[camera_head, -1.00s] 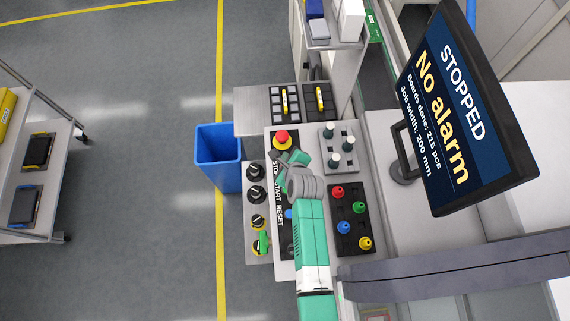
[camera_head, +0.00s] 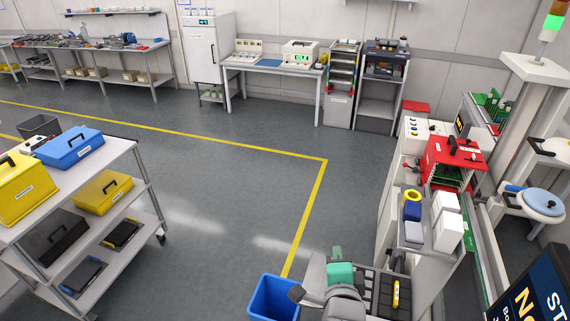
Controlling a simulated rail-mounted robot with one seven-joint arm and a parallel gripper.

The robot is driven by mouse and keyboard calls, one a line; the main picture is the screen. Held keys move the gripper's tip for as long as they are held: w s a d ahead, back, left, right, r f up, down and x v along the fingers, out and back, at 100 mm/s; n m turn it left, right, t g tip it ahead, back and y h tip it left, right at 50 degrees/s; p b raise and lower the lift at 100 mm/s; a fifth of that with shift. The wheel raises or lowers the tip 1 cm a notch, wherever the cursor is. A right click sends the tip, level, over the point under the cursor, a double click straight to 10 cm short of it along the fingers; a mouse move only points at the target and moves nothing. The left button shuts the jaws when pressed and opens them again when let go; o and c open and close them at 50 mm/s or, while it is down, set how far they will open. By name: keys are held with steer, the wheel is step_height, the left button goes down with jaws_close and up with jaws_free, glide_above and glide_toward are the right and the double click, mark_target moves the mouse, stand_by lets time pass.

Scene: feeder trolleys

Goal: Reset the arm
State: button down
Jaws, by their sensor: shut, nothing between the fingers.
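My arm shows at the bottom edge, right of the middle, with a green link and grey joints raised beside the blue bin. The fingertips are too small to make out clearly. The lower part of my arm is cut off by the bottom edge.
A panel with a yellow handle (camera_head: 396,294) lies right of my arm. A shelf (camera_head: 427,250) with small boxes and a screen (camera_head: 535,290) stand further right. A trolley (camera_head: 130,160) with blue and yellow cases is at the left. The floor (camera_head: 220,190) between is clear.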

steer(key=s+a+r+n+t, duration=0.1)
steer(key=a+r+n+t, duration=0.15)
steer(key=r, duration=0.55)
steer(key=s+a+r+n+t, duration=0.1)
steer(key=a+r+n, duration=0.15)
steer(key=r, duration=0.55)
steer(key=s+a+r+n+t, duration=0.2)
steer(key=s+r+n, duration=0.2)
steer(key=r, duration=0.5)
steer(key=s+a+r+n+t+y+p, duration=0.1)
steer(key=s+r+n, duration=0.3)
steer(key=s+r, duration=0.4)
steer(key=s+a+r+n+t+y, duration=0.1)
steer(key=s+a+r+n+t, duration=0.2)
steer(key=s+r, duration=0.3)
step_height(320, 180, up, 4)
steer(key=shift+s+a+f+n, duration=0.1)
steer(key=shift+s+a+n, duration=0.25)
steer(key=shift+a+n, duration=0.3)
steer(key=shift+d+t, duration=0.25)
